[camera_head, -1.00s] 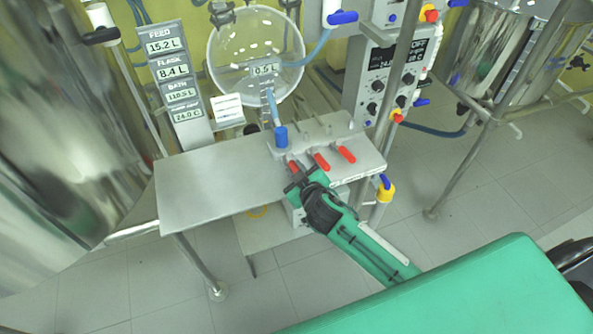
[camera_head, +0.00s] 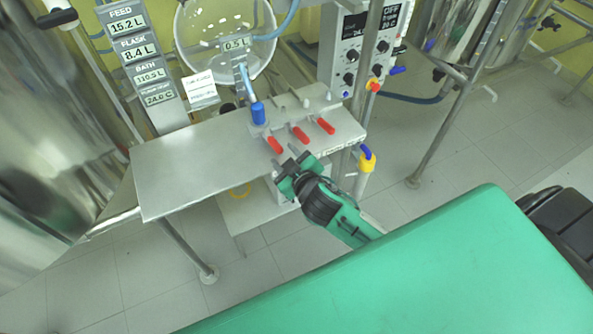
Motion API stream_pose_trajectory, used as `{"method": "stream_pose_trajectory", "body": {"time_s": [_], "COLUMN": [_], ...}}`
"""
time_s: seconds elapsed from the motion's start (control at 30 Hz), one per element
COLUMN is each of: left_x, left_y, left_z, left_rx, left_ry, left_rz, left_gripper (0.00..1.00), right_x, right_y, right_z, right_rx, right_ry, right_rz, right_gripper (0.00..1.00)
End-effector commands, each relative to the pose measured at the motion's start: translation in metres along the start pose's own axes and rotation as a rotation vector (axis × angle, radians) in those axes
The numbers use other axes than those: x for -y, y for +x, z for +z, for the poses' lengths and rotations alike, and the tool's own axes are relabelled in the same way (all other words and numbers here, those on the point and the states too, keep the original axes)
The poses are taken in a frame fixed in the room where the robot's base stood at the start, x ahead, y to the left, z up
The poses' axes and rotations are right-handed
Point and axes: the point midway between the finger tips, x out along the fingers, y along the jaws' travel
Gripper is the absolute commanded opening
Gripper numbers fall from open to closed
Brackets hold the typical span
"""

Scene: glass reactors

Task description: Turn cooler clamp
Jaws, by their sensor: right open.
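Three red handles stick out from the front of a grey block on the metal shelf: a left one (camera_head: 275,144), a middle one (camera_head: 301,135) and a right one (camera_head: 326,125). No label shows me which is the cooler clamp. My right gripper (camera_head: 291,160) is green and black and reaches up from the lower right. It is open and empty, its fingertips just below the left red handle, with a small gap showing in the picture. My left gripper is not in view.
The metal shelf (camera_head: 185,175) is bare on its left. A blue knob (camera_head: 258,113) stands on the block behind the handles. A round glass vessel (camera_head: 205,42) and a control panel (camera_head: 350,58) stand behind. A yellow-and-blue valve (camera_head: 367,160) is at right.

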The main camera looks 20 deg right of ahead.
Motion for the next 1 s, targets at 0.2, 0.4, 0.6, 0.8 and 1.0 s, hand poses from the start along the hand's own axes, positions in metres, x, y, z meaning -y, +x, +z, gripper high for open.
{"method": "stream_pose_trajectory", "body": {"time_s": [0.2,0.4,0.6,0.8,1.0], "left_x": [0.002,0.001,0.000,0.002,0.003], "left_y": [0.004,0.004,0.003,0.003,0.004], "left_z": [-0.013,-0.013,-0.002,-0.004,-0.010], "left_rx": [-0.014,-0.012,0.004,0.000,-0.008], "left_ry": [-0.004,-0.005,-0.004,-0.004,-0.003], "left_rz": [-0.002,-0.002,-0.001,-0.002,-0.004], "left_gripper": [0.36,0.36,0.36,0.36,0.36], "right_x": [0.001,0.001,0.000,0.000,0.000], "right_y": [-0.041,-0.065,-0.073,-0.073,-0.073], "right_z": [0.001,0.001,0.000,0.000,0.000], "right_rx": [0.000,0.001,0.000,0.000,0.000], "right_ry": [0.001,0.000,0.000,0.000,0.000], "right_rz": [0.000,0.000,0.001,0.001,0.001], "right_gripper": [0.42,0.42,0.42,0.42,0.42]}}
